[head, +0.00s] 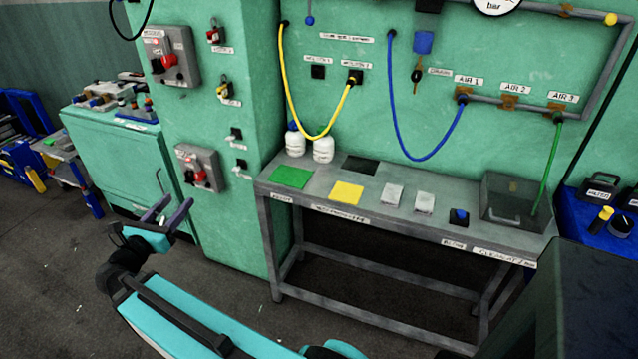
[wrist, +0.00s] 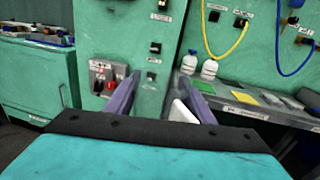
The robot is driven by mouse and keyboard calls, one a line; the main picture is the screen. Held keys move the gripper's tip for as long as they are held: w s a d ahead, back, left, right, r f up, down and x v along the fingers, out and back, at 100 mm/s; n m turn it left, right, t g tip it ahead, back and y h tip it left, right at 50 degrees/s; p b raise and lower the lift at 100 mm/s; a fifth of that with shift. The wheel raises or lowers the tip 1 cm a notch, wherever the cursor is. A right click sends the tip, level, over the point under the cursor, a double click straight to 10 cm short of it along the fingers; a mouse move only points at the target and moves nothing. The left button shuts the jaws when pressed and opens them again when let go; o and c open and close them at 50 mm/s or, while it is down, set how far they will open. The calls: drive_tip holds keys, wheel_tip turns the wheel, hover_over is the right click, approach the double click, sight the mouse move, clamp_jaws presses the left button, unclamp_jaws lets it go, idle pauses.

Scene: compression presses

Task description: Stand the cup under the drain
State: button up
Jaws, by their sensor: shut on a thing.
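My gripper (head: 178,201) is at the left in the head view, in front of the green pillar and well away from the bench. In the wrist view its two fingers (wrist: 163,80) stand apart, shut on a white thing (wrist: 183,112). Only a small part of that thing shows by the right finger; I cannot tell for sure that it is the cup. No other cup is plain to see. The drain (head: 417,75) hangs below a blue filter bowl (head: 423,42) on the wall, above the bench's middle, beside a small label.
The grey bench (head: 300,200) carries a green pad (head: 290,177), a yellow pad (head: 346,192), two white bottles (head: 323,149) and a clear bin (head: 515,205). A yellow hose (head: 284,75) and a blue hose (head: 398,105) hang over it. Floor before the bench is clear.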

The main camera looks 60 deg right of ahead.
drive_tip(key=s+d+f+m+g+b, duration=0.1)
drive_tip(key=s+d+m+g+b, duration=0.3)
drive_tip(key=s+d, duration=0.7)
drive_tip(key=s+d+f+m+g, duration=0.15)
drive_tip(key=s+d+g, duration=0.45)
drive_tip(key=d, duration=0.9)
drive_tip(key=s+d+m+g+y+b, duration=0.1)
drive_tip(key=s+d, duration=0.5)
drive_tip(key=s, duration=0.7)
drive_tip(key=s+d+m+g+y+b, duration=0.2)
drive_tip(key=s+d, duration=0.5)
drive_tip(key=s, duration=0.6)
drive_tip(key=m+g+b, duration=0.1)
drive_tip(key=m+g, duration=0.1)
drive_tip(key=shift+d+g, duration=0.2)
drive_tip(key=shift+g, duration=0.1)
drive_tip(key=shift+d+f, duration=0.1)
drive_tip(key=p, duration=0.2)
hover_over(386, 180)
drive_tip(key=shift+w+f, duration=0.1)
drive_tip(key=shift+f, duration=0.65)
drive_tip(key=shift+f, duration=1.75)
